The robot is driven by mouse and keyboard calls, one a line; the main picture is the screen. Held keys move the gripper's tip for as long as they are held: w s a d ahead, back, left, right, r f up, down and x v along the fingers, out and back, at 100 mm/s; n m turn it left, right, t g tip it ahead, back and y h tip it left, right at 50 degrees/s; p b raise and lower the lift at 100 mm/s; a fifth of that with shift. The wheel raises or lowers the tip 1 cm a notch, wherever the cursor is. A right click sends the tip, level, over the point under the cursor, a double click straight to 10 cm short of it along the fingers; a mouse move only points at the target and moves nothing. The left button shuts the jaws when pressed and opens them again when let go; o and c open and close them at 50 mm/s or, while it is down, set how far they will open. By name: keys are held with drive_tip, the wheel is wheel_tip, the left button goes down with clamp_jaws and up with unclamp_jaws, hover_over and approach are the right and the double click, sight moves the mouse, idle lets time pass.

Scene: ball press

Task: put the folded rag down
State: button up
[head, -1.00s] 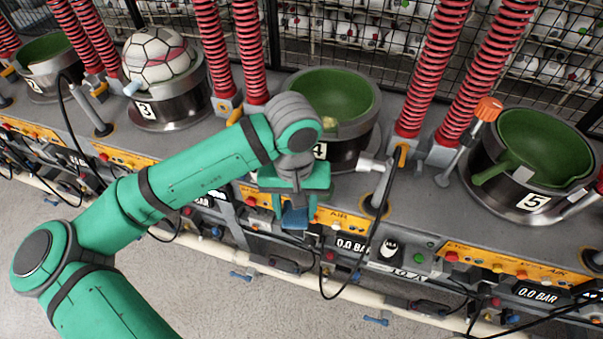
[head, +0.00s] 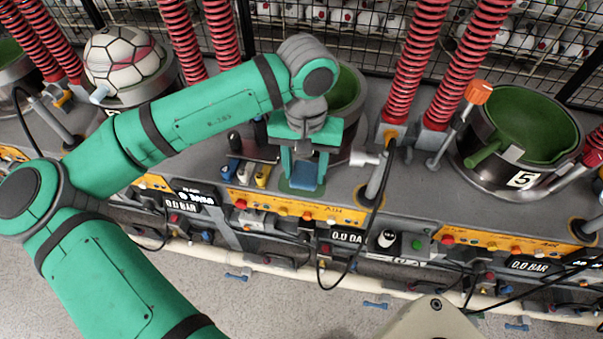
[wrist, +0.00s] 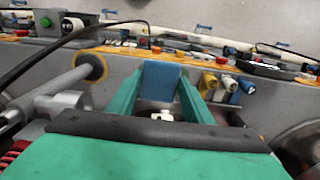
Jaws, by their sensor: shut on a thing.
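The folded rag (head: 306,178) is a small blue block of cloth. My gripper (head: 303,180) is shut on it and points down over the grey bench top, just behind the orange control panel. In the wrist view the rag (wrist: 164,76) sits between the two green fingers of my gripper (wrist: 164,92). A flat green patch (head: 287,189) shows around the rag's foot on the bench. I cannot tell whether the rag's underside touches the surface.
A small dark tray (head: 236,180) with yellow, white and blue tubes stands just left of my gripper. A metal rod fitting (head: 376,180) with a black cable is to the right. Pot 5 (head: 490,170) stands farther right. The orange panel (head: 290,208) edges the bench in front.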

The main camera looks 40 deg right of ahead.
sight(302, 163)
drive_tip(key=w+f, duration=0.1)
drive_tip(key=w+d+f, duration=0.1)
drive_tip(key=f, duration=0.1)
drive_tip(key=shift+w+d+f, duration=0.2)
drive_tip(key=shift+w+f, duration=0.1)
drive_tip(key=shift+w+d+f, duration=0.1)
drive_tip(key=shift+w+f, duration=0.05)
drive_tip(key=shift+f, duration=0.75)
drive_tip(key=shift+w+f, duration=0.1)
drive_tip(key=shift+f, duration=0.8)
drive_tip(key=shift+f, duration=0.15)
drive_tip(key=o, duration=1.1)
